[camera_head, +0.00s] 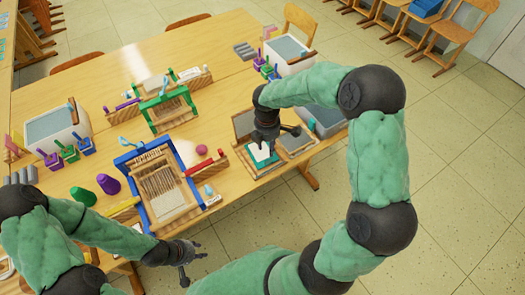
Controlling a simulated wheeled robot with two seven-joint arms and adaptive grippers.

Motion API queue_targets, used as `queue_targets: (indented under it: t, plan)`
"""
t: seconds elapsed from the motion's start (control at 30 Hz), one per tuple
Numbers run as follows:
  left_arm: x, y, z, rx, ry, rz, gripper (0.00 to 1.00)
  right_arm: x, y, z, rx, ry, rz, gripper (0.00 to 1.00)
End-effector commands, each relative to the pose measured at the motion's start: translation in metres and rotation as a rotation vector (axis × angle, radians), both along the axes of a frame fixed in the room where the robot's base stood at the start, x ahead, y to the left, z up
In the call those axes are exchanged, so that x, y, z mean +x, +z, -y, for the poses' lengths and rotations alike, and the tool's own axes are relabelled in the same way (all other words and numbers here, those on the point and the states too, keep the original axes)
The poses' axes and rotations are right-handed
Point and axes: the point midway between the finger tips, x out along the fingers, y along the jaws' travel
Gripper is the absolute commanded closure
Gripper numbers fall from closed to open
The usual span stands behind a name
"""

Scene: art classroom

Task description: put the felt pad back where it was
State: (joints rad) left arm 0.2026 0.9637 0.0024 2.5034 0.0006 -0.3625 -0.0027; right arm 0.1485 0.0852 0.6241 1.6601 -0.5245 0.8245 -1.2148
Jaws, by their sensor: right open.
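A teal square pad (266,165), which looks like felt, lies on the right part of the table with a white piece (261,152) on top of it. My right gripper (279,142) is open and reaches down over the pad's upper edge, partly hiding it. I cannot tell whether its fingers touch the pad or the white piece. My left gripper (197,268) is open and empty, out past the table's near edge, to the lower left of the pad.
A blue-framed wooden frame (190,182) stands left of the pad, with a green-framed one (185,91) behind. Grey-topped trays (323,119) lie right of the pad. A white basin (291,66) stands behind.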

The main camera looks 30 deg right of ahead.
Motion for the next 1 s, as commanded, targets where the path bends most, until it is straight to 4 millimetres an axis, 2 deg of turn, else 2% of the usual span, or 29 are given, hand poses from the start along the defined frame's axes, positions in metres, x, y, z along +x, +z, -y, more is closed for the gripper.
queue_targets:
  t: [0.13, 0.27, 0.6, 0.87, 1.0]
  plan:
    - [0.000, 0.004, 0.000, 0.000, 0.000, 0.000, 0.65, 0.004, 0.007, 0.004, 0.023, 0.093, 0.027, 0.57]
    - [0.000, 0.002, 0.000, 0.000, 0.000, 0.000, 0.65, 0.005, 0.004, 0.005, 0.029, 0.120, 0.034, 0.57]
    - [0.000, -0.012, 0.000, 0.000, 0.000, 0.000, 0.65, 0.005, -0.042, 0.005, 0.028, 0.121, 0.033, 0.57]
    - [0.000, -0.018, 0.000, 0.000, 0.000, 0.000, 0.65, 0.006, -0.058, 0.005, 0.028, 0.120, 0.033, 0.57]
    - [0.000, -0.027, 0.000, 0.000, 0.000, 0.000, 0.65, 0.008, -0.078, 0.006, 0.028, 0.119, 0.033, 0.57]
